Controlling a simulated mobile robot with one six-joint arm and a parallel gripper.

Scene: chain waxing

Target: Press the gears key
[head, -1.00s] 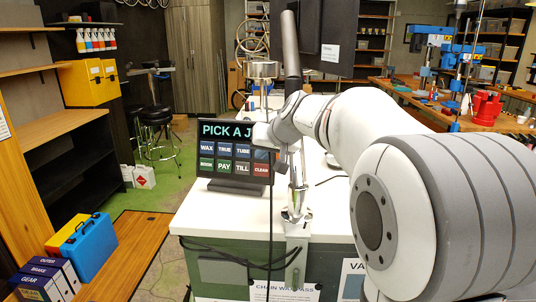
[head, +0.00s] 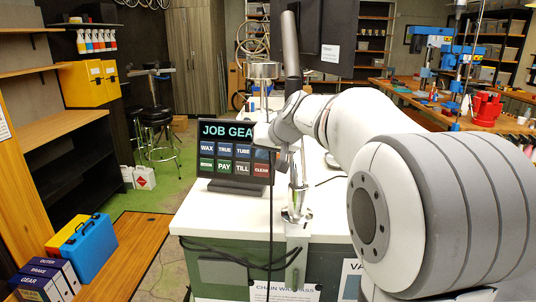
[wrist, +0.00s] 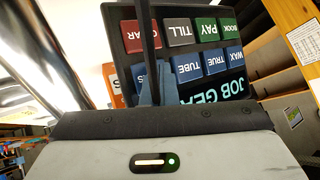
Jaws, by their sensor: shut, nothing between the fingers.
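The dark key panel (head: 236,186) stands on the white counter, and its display reads "JOB GEA", with the rest cut off by my arm. Its blue top row shows WAX, TRUE and TUBE. In the wrist view the panel (wrist: 244,12) appears upside down.
The lower row has BOOK, PAY, TILL and a red CLEAR key (head: 261,170) just below the covered key. A metal stand (head: 297,200) rises close to the panel's right. A black cable hangs down the counter front.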

